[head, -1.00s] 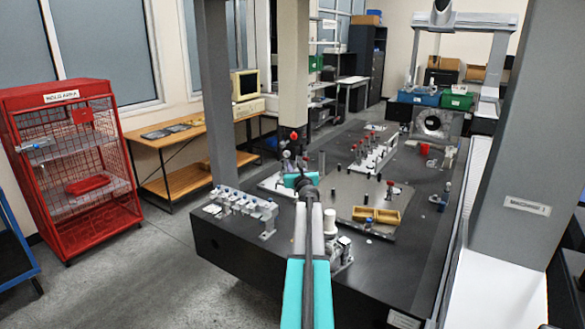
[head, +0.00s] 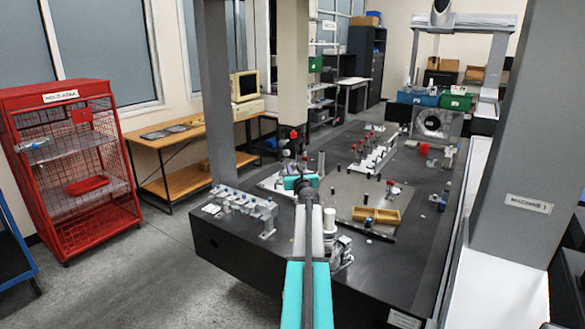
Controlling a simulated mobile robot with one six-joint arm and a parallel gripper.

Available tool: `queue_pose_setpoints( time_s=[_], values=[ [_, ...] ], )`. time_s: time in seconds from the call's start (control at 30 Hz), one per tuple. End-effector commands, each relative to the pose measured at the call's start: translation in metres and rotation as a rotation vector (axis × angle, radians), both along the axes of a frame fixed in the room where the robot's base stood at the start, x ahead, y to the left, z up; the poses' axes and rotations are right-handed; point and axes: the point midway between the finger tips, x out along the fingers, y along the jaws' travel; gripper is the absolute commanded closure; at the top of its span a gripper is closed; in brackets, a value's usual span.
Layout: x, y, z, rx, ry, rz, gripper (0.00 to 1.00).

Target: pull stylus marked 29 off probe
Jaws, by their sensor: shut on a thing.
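My gripper (head: 298,181) is at the far end of my arm, over the near left part of the dark granite table (head: 240,250). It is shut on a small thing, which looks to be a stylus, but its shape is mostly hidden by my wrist. Small red-tipped parts (head: 293,134) stand out just above and behind the gripper. I cannot tell which is the probe, and no mark 29 can be read.
A row of small blue-and-white holders (head: 240,203) stands at the table's left edge. A grey column (head: 220,90) rises at left, another (head: 525,130) at right.

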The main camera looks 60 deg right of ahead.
Motion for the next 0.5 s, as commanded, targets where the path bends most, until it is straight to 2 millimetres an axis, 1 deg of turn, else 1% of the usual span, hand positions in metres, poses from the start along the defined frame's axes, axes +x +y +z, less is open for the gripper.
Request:
queue_pose_setpoints(
  time_s=[0.5],
  values=[
    [0.0001,0.0001,-0.0110,0.000,0.000,0.000,0.97]
  ],
)
